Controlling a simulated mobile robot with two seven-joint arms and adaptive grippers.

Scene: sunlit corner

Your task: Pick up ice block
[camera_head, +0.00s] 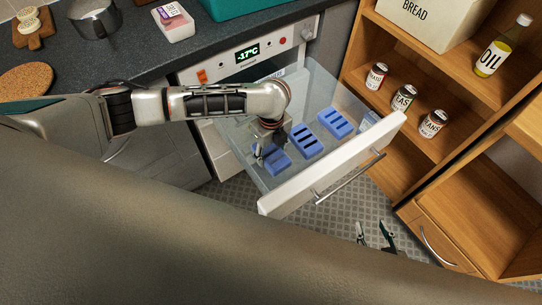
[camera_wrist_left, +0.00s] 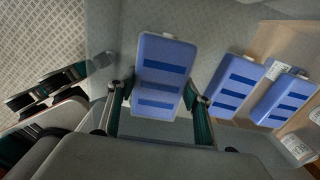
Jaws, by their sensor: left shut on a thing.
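An open freezer drawer with clear walls and a white front (camera_head: 328,180) holds several blue ice blocks with dark slots. My left gripper (camera_head: 266,154) reaches down into the drawer at its left end. It is shut on the leftmost ice block (camera_head: 279,162). In the left wrist view this ice block (camera_wrist_left: 160,75) sits between the two green-padded fingers (camera_wrist_left: 157,108). A middle ice block (camera_head: 306,141) and a right ice block (camera_head: 335,123) lie beside it, apart from the gripper. My right gripper (camera_head: 375,234) is low over the floor outside the drawer, fingers apart and empty.
A dark counter (camera_head: 130,55) with a pink-and-white box (camera_head: 173,22) runs behind my left arm. Patterned floor (camera_head: 340,215) lies in front of the drawer.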

